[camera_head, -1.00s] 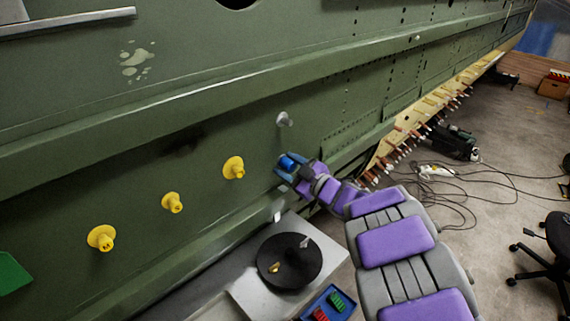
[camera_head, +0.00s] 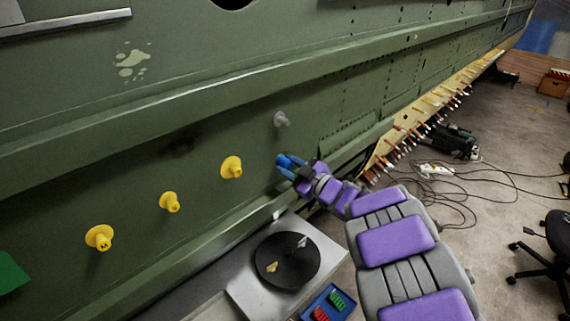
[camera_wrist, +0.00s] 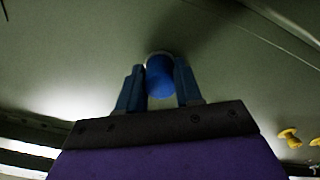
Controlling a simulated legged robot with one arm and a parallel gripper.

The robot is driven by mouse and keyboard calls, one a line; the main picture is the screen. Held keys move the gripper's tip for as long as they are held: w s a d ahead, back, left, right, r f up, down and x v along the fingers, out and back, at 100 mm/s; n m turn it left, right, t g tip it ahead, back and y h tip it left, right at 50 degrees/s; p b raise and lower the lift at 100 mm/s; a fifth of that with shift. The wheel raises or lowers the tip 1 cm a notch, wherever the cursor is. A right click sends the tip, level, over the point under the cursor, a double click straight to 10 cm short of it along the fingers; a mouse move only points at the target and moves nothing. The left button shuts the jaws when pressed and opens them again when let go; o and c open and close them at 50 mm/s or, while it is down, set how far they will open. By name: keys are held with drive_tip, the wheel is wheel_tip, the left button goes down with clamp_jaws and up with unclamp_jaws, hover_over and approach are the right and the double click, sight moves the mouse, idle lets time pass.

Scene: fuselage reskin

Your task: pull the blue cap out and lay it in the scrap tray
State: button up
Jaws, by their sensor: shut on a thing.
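The blue cap (camera_wrist: 160,76) sits between the two blue fingers of my gripper (camera_wrist: 160,88) in the wrist view. The fingers are shut on its sides, and its far end is at or close to the green panel; I cannot tell whether it touches. In the head view my gripper (camera_head: 289,166) is against the lower part of the green fuselage panel (camera_head: 230,110), and the cap (camera_head: 283,160) is partly hidden by the fingers. Which object is the scrap tray is not certain; a small blue tray (camera_head: 341,312) with red and green pieces lies at the bottom.
Several yellow plugs (camera_head: 232,167) stick out of the panel to the left of my gripper. A clear-grey plug (camera_head: 281,119) is above it. Below is a grey bench (camera_head: 245,290) with a round black dish (camera_head: 288,260) holding small bits. Cables (camera_head: 470,185) lie on the floor at right.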

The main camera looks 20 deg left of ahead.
sight(291, 167)
drive_tip(key=shift+s+f, duration=0.1)
drive_tip(key=shift+v, duration=0.9)
drive_tip(key=shift+p+v, duration=0.45)
drive_tip(key=shift+v, duration=0.4)
drive_tip(key=shift+v, duration=1.35)
